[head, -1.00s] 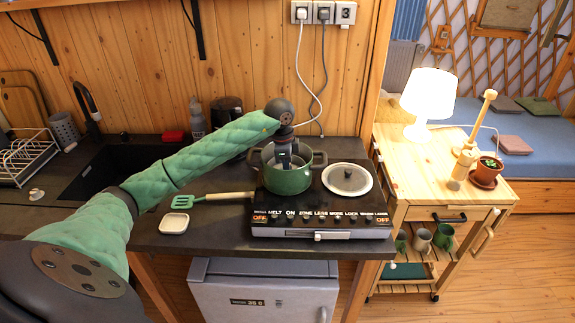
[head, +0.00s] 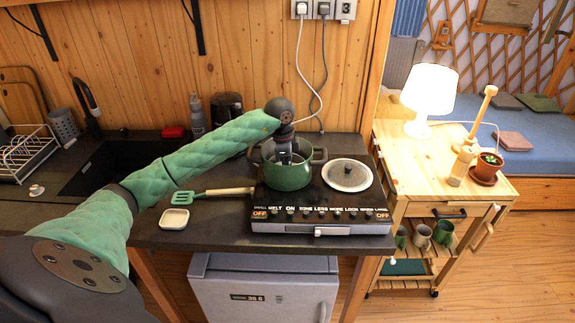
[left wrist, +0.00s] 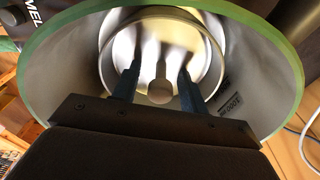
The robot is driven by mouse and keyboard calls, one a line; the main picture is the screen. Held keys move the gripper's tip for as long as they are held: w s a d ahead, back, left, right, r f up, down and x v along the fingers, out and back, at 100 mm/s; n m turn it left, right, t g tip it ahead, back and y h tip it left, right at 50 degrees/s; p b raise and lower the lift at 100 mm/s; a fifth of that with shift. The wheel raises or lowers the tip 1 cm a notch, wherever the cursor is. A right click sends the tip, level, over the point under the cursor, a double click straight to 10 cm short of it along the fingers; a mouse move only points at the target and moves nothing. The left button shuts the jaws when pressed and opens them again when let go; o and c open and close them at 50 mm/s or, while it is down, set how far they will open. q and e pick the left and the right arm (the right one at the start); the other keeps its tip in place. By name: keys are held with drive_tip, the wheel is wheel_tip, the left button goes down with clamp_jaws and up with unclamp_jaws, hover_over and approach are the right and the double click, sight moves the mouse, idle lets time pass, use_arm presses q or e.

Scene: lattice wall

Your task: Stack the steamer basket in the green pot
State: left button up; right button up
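The green pot (head: 288,176) stands upright on the stove's left side. My left gripper (head: 285,158) reaches down into it from above. In the left wrist view the pot's green rim (left wrist: 291,50) surrounds a round, shiny metal piece, which looks like the steamer basket (left wrist: 160,25), low inside the pot. A rounded central knob or post stands in its middle. My left gripper's two dark fingers (left wrist: 158,85) are apart, one on each side of this knob, with gaps visible. The basket is mostly hidden in the head view. My right gripper is out of view.
A lid (head: 347,175) lies on the stove (head: 322,228) right of the pot. A green spatula (head: 215,194) and a small white dish (head: 174,218) lie on the counter to the left. A wooden cart (head: 420,180) with a lamp (head: 428,95) stands at the right.

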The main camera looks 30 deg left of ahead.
use_arm(q)
drive_tip(key=shift+r, duration=0.1)
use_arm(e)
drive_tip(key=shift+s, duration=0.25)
use_arm(q)
drive_tip(key=shift+r, duration=0.7)
drive_tip(key=shift+a+r+b, duration=0.1)
drive_tip(key=shift+r+b, duration=0.4)
drive_tip(key=shift+r, duration=0.15)
drive_tip(key=r+b, duration=0.1)
drive_tip(key=r, duration=0.1)
drive_tip(key=r+b, duration=0.1)
drive_tip(key=r, duration=0.2)
drive_tip(key=a+r+b, duration=0.1)
drive_tip(key=r, duration=0.2)
drive_tip(key=shift+s, duration=0.3)
drive_tip(key=shift+r, duration=0.85)
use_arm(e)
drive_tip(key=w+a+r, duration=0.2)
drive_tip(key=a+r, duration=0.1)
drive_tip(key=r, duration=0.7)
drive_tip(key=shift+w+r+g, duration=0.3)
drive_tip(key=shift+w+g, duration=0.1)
